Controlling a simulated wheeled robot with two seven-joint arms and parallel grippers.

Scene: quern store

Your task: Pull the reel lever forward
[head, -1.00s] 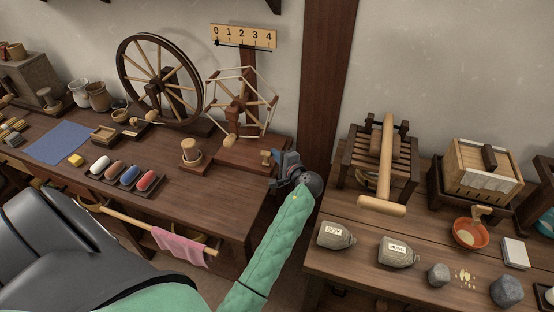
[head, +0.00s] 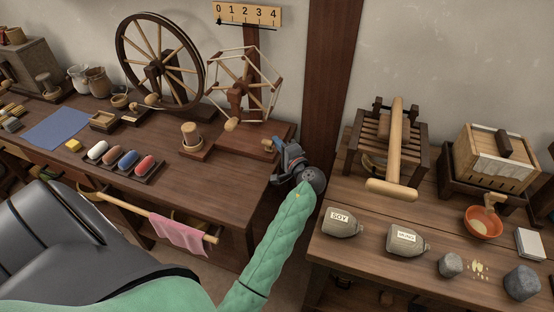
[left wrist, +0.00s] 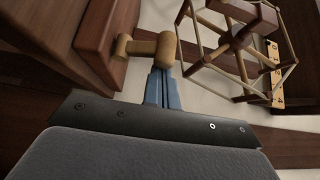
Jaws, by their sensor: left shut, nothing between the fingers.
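The reel (head: 241,88), a spoked wooden frame on a dark reddish base, stands near the right end of the left bench. The reel lever (head: 268,145) is a small light wooden peg at the base's right end. In the left wrist view the lever (left wrist: 167,49) shows as a T-shaped wooden knob beside the base. My left gripper (head: 279,146) is shut and empty, its blue fingertips (left wrist: 162,78) right at the lever's knob. I cannot tell whether they touch it. My right gripper is not in view.
A large spinning wheel (head: 160,61) stands left of the reel. A spool on a small stand (head: 191,135) and a tray of coloured rolls (head: 112,174) are in front.

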